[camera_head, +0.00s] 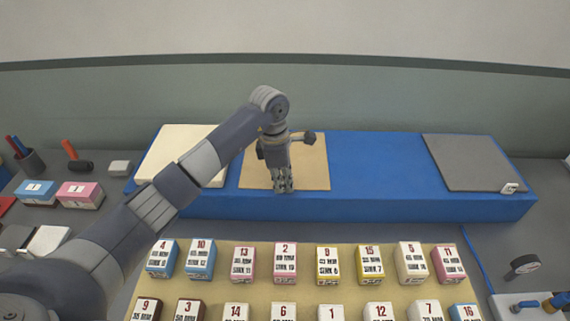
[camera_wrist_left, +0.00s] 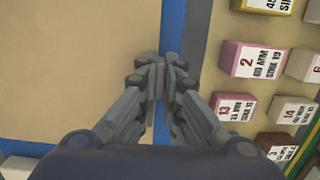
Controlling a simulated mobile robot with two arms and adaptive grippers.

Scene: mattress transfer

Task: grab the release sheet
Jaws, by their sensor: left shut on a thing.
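The release sheet appears to be the flat tan square (camera_head: 312,168) lying on the middle of the long blue mattress (camera_head: 375,170). It also fills the left part of the left wrist view (camera_wrist_left: 80,70). My left gripper (camera_head: 284,188) points down at the sheet's front edge. In the left wrist view its fingertips (camera_wrist_left: 160,62) are together at that edge, over the blue strip, shut on the sheet. The fingers hide the gripped part. My right gripper is in neither view.
A cream pad (camera_head: 180,148) lies on the blue mattress at left and a grey pad (camera_head: 475,160) at right. In front, a tan board (camera_head: 215,285) bears several numbered blocks.

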